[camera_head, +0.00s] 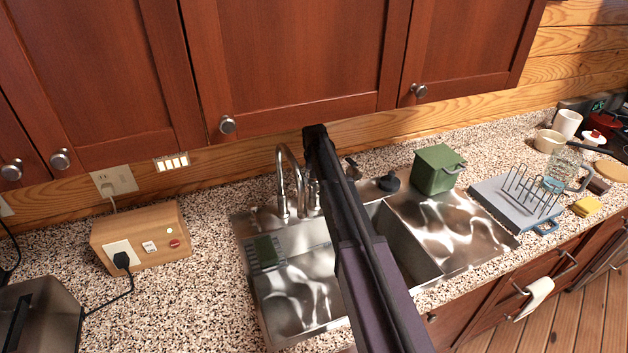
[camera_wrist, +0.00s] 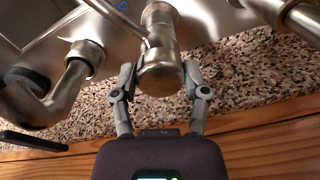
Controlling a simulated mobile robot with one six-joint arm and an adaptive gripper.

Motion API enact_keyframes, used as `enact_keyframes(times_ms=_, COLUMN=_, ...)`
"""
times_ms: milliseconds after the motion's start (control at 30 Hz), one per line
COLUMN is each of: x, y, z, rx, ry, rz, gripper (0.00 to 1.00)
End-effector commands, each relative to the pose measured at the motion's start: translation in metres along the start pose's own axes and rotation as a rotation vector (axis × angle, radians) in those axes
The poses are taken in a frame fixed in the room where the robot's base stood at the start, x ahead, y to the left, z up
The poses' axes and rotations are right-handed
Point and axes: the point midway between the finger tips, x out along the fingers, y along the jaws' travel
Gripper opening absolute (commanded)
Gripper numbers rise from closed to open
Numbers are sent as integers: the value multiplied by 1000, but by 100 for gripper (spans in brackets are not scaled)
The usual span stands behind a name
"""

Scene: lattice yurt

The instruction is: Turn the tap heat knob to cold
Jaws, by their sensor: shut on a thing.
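The steel tap (camera_head: 283,180) stands at the back of the sink, with a tall curved spout. In the wrist view, my gripper (camera_wrist: 160,78) has a finger on each side of the round end of a metal cylinder, the tap heat knob (camera_wrist: 160,70), and is shut on it. A thin lever runs from the cylinder toward the upper left. A small blue mark (camera_wrist: 122,5) shows on the steel near the top edge. In the head view, my arm hides the knob and my gripper.
The two-basin sink (camera_head: 290,275) lies below the tap. A green lidded box (camera_head: 437,169) and a dish rack (camera_head: 520,195) are to the right. A wooden socket box (camera_head: 145,235) is to the left. Wall cabinets (camera_head: 285,55) hang close above.

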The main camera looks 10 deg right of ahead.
Motion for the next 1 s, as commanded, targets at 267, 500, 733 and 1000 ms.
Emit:
enact_keyframes(times_ms=267, x=0, y=0, z=0, rx=-96, ry=-1, rz=0, gripper=0)
enact_keyframes(times_ms=500, x=0, y=-1, z=0, rx=-111, ry=-1, rz=0, gripper=0)
enact_keyframes(times_ms=733, x=0, y=-1, z=0, rx=-110, ry=0, rz=0, gripper=77)
enact_keyframes(times_ms=1000, x=0, y=-1, z=0, rx=-108, ry=0, rz=0, gripper=93)
